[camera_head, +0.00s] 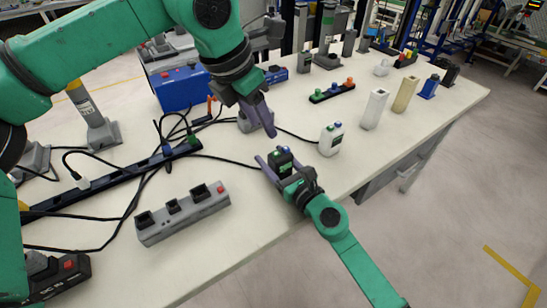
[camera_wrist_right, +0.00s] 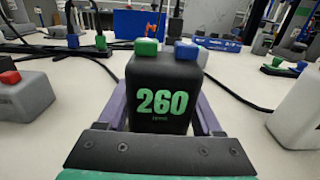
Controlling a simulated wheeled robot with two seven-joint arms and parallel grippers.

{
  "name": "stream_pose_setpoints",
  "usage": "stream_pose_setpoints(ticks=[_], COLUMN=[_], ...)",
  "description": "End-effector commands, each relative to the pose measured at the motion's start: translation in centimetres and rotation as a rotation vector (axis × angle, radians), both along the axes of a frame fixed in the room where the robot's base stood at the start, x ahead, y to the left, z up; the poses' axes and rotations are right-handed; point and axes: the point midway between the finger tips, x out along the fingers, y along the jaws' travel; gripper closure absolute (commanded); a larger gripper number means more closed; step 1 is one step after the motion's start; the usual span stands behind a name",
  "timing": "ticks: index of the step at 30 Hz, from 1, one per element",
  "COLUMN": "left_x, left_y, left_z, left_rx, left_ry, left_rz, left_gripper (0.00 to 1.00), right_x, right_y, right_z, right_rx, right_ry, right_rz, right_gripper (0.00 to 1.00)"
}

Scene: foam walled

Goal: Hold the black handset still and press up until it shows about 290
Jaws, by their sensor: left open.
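The black handset (camera_head: 282,168) stands upright near the front edge of the table. In the right wrist view the handset (camera_wrist_right: 160,118) shows 260 in green digits, with small unreadable letters below. It has a green button (camera_wrist_right: 146,47) on the left of its top and a blue button (camera_wrist_right: 186,50) on the right. My right gripper (camera_head: 272,165) has its purple fingers on both sides of the handset and is shut on it. My left gripper (camera_head: 262,120) is open and empty, above and behind the handset, apart from its buttons.
A grey socket box (camera_head: 184,213) lies to the left. A black power strip (camera_head: 110,178) and loose cables lie behind it. A blue box (camera_head: 182,90) stands at the back.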

Motion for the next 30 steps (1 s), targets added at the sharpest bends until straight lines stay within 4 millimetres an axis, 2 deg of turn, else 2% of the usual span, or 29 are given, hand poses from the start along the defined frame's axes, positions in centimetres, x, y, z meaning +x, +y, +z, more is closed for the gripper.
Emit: stream_pose_setpoints(ticks=[1, 3, 5, 6, 7, 30], left_x=[0.00, 0.00, 0.00, 0.00, 0.00, 0.00], left_y=[0.00, 0.00, 0.00, 0.00, 0.00, 0.00], left_z=[0.00, 0.00, 0.00, 0.00, 0.00, 0.00], left_rx=[0.000, 0.000, 0.000, 0.000, 0.000, 0.000], left_ry=[0.000, 0.000, 0.000, 0.000, 0.000, 0.000], left_rz=[0.000, 0.000, 0.000, 0.000, 0.000, 0.000], left_gripper=[0.50, 0.54, 0.77, 0.92, 1.00, 1.00], right_x=[0.00, 0.00, 0.00, 0.00, 0.00, -0.01], right_y=[-0.02, -0.02, -0.03, -0.03, -0.03, -0.03], right_z=[-0.01, -0.01, -0.02, -0.02, -0.02, -0.03], right_rx=[0.000, 0.000, 0.000, 0.000, 0.000, -0.001], right_ry=[0.000, 0.000, 0.000, 0.000, 0.000, 0.000], right_rz=[0.000, 0.000, 0.000, 0.000, 0.000, 0.000], right_gripper=[0.77, 0.96, 0.96, 0.96, 0.96, 0.96])
